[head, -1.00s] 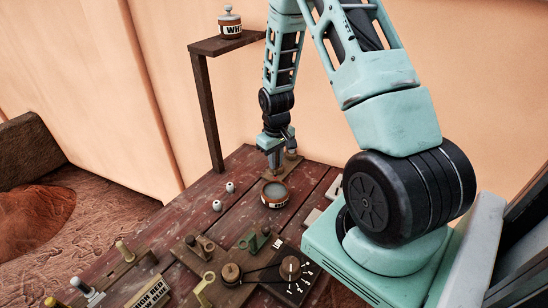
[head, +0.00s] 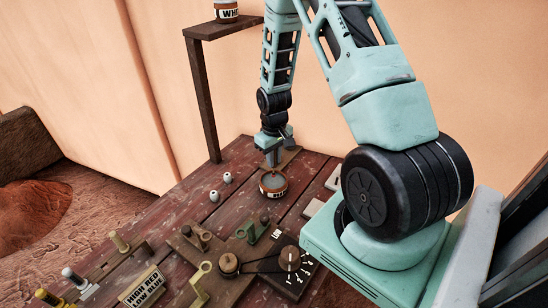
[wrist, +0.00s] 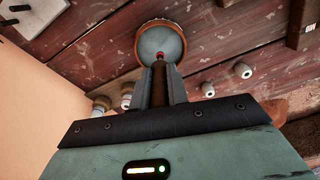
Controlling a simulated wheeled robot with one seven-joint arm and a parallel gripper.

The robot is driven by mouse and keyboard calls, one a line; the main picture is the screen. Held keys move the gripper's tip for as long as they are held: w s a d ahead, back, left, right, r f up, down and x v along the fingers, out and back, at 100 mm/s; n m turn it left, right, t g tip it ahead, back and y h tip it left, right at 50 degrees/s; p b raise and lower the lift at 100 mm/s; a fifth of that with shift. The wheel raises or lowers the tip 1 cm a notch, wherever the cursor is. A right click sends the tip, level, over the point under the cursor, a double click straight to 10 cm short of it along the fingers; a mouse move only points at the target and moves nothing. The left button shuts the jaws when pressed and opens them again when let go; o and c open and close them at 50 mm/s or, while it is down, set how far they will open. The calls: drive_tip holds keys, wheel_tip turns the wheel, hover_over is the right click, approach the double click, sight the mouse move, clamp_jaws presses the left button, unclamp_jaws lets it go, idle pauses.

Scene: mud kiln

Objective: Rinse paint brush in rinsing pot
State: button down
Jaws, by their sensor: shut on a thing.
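My gripper (head: 272,158) points down at the rinsing pot (head: 273,194), a round clay-coloured pot with a pale label and grey-blue liquid, standing on the dark red plank table (head: 160,225). In the wrist view, the pot (wrist: 142,27) lies just beyond my shut fingers (wrist: 161,82). A small reddish tip of the paint brush (wrist: 160,56) shows between the fingertips, over the pot's near side. The rest of the brush is hidden by the fingers. I cannot tell how deep the tip is in the liquid.
Two small pale spools (head: 221,186) stand left of the pot. A labelled jar (head: 226,12) sits on a wooden shelf (head: 222,29) at the back left. Levers, a dial board (head: 291,272) and a lettered sign (head: 141,287) fill the table's front. A tan wall stands behind.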

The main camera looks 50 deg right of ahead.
drive_tip(key=shift+f, duration=0.15)
drive_tip(key=shift+f+b, duration=1.3)
drive_tip(key=shift+f, duration=0.4)
drive_tip(key=shift+a, duration=0.1)
